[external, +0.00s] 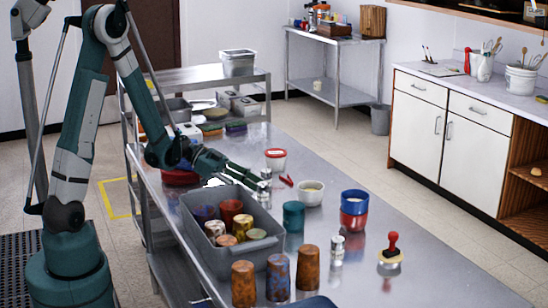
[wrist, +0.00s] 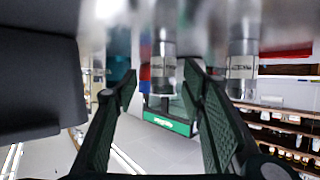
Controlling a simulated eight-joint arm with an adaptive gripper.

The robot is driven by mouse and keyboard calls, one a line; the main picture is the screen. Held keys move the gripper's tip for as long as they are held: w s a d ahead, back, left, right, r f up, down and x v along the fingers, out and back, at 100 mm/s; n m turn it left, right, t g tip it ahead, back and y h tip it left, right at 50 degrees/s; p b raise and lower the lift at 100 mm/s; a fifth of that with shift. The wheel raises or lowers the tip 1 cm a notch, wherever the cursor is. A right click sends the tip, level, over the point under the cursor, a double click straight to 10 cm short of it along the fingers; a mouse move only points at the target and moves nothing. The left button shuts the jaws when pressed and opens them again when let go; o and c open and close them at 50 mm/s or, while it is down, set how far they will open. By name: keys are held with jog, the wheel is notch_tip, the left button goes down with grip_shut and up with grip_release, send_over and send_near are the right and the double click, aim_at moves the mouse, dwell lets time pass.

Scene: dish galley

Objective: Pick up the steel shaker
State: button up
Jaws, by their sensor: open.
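A small steel shaker (external: 265,183) stands on the steel table just beyond my gripper (external: 250,176). A second, similar shaker (external: 337,248) stands farther forward on the table. In the wrist view, one labelled metal cylinder (wrist: 164,62) appears between the two open fingers, with no clear contact. Another labelled cylinder (wrist: 242,68) appears to the right, outside them. I cannot tell for certain how these match the two shakers outside. The label text is too small and blurred to read. My gripper (wrist: 160,84) is open and empty.
A grey bin (external: 258,246) of cups and cans sits beside my gripper. A red-and-white tub (external: 276,160), white bowl (external: 311,193), teal cup (external: 293,216) and red clip (external: 287,181) are nearby. Rusty cups (external: 278,278) stand at the front. The table's right side has free room.

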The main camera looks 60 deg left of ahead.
aim_at(263, 193)
jog(key=shift+w+d, duration=0.1)
jog(key=shift+b+x, duration=0.6)
jog(key=shift+x, duration=0.95)
jog(key=shift+w+d+f, duration=0.35)
jog(key=shift+w+d, duration=0.05)
jog(key=shift+w, duration=0.3)
jog(key=c, duration=1)
